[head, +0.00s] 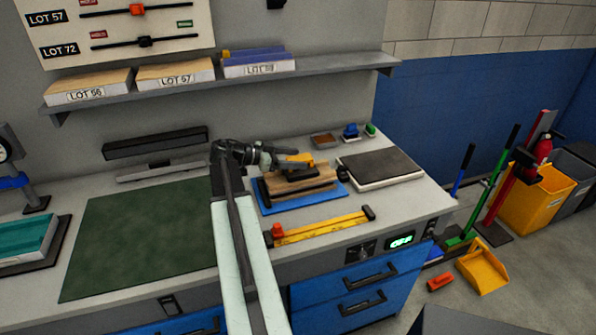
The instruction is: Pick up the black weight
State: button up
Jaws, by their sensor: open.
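A dark block that looks like the black weight (298,174) lies on a stack of wooden boards (318,184) on a blue base (268,208). A yellow piece (301,158) shows just above the block; I cannot tell whether it belongs to the block or to my gripper. My gripper (288,155) reaches in from the left, over the left part of the stack. It is open and at or just above the block. Its fingertips are small and partly merge with the dark block, so contact cannot be told.
A yellow bar clamp (322,228) lies in front of the stack. A dark-topped slab (381,168) is to the right. A green mat (140,240) covers the left bench. A shelf (330,68) with labelled lots hangs above. A long black bar (155,143) sits behind.

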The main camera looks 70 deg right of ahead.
aim_at(308, 156)
jog(key=b+x, duration=0.1)
jog(key=x, duration=0.1)
jog(key=b+x, duration=0.1)
jog(key=x, duration=0.2)
jog(key=shift+w+d+f, duration=0.1)
jog(key=shift+w+f, duration=0.15)
jog(key=shift+f, duration=0.1)
jog(key=shift+s+d, duration=0.15)
jog(key=shift+r, duration=0.15)
grip_shut()
